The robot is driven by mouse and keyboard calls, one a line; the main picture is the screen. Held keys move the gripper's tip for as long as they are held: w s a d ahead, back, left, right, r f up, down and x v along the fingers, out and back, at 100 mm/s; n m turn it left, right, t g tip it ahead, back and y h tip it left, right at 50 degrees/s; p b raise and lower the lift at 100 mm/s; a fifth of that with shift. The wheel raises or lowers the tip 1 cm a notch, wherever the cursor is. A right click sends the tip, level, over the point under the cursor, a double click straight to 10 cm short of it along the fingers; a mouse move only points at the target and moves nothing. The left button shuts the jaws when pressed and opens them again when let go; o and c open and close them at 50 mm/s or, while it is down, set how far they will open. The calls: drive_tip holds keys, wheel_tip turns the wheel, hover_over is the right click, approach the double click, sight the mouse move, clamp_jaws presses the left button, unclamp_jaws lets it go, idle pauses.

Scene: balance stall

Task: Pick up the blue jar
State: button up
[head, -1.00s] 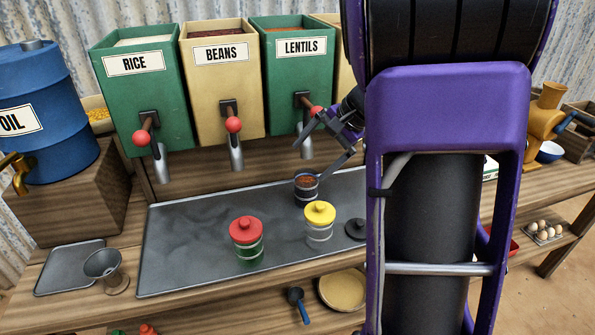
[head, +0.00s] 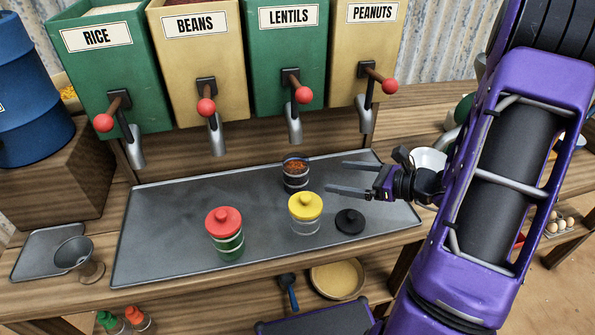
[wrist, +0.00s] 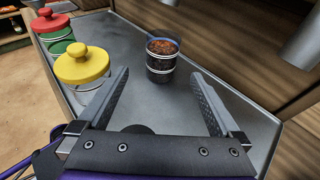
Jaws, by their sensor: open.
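The blue jar (head: 296,180) stands upright and lidless on the metal tray (head: 180,215), below the lentils dispenser. It has a blue rim and dark, banded sides, and is filled with reddish-brown contents. In the wrist view the jar (wrist: 160,66) stands ahead, between the lines of my fingers. My gripper (head: 335,175) is open and empty, to the right of the jar, with its fingers pointing left toward it. The fingertips are apart from the jar. A black lid (head: 350,221) lies on the tray in front of the gripper; the wrist view mostly hides it.
A yellow-lidded jar (head: 305,207) stands just in front of the blue jar, and a red-lidded jar (head: 224,226) is further left. Dispenser spouts hang behind, including the lentils spout (head: 295,130) and peanuts spout (head: 364,118). The tray's left part is clear.

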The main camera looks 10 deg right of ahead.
sight(306, 171)
drive_tip(key=b+x, duration=0.1)
drive_tip(key=x, duration=1)
drive_tip(key=shift+r+x, duration=0.15)
drive_tip(key=shift+x, duration=1.4)
drive_tip(key=shift+r+x, duration=0.1)
drive_tip(key=shift+x, duration=1.5)
drive_tip(key=shift+w+d, duration=0.1)
drive_tip(key=shift+w, duration=0.1)
clamp_jaws()
